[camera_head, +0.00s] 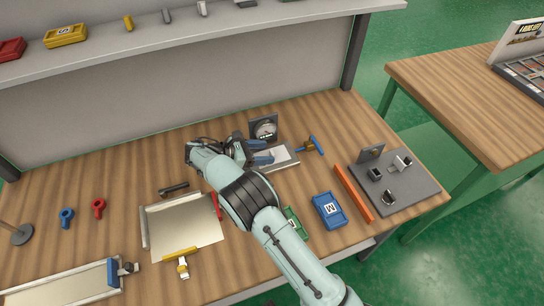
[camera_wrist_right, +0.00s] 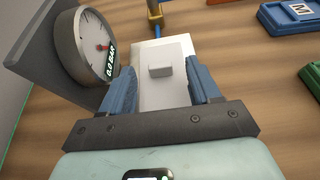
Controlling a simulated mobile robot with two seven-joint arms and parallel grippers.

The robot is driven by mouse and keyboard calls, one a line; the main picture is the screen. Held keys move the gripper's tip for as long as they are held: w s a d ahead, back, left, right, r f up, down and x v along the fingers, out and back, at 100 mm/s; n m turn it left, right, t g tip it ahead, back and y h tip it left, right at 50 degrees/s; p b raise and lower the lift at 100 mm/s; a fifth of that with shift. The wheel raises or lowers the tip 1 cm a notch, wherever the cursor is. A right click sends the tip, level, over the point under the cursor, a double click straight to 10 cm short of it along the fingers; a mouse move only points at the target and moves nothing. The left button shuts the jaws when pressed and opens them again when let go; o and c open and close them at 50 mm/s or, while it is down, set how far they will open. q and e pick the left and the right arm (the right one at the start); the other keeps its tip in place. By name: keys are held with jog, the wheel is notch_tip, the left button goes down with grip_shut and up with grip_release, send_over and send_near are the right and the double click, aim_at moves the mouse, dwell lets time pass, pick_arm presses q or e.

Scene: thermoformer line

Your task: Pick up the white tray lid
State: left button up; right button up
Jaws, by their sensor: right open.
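The white tray lid (camera_head: 285,155) lies at the back middle of the wooden table, partly hidden by my right gripper. In the right wrist view the lid (camera_wrist_right: 146,92) is a flat pale plate with a small grey block-shaped knob (camera_wrist_right: 160,70) on top. My right gripper (camera_head: 262,153) is open, with its blue fingers over the lid. In the right wrist view the fingers (camera_wrist_right: 163,80) stand on either side of the knob, with a gap on both sides. I cannot tell how high they are above the lid. My left gripper is not in view.
A round dial gauge (camera_head: 265,129) on a dark stand is close to my right gripper. A blue box marked M (camera_head: 329,210), an orange bar (camera_head: 353,193) and a grey plate (camera_head: 412,199) are further right.

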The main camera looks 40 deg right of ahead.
jog(key=shift+x, duration=1.1)
jog(key=c, duration=1.1)
jog(key=shift+r, duration=0.1)
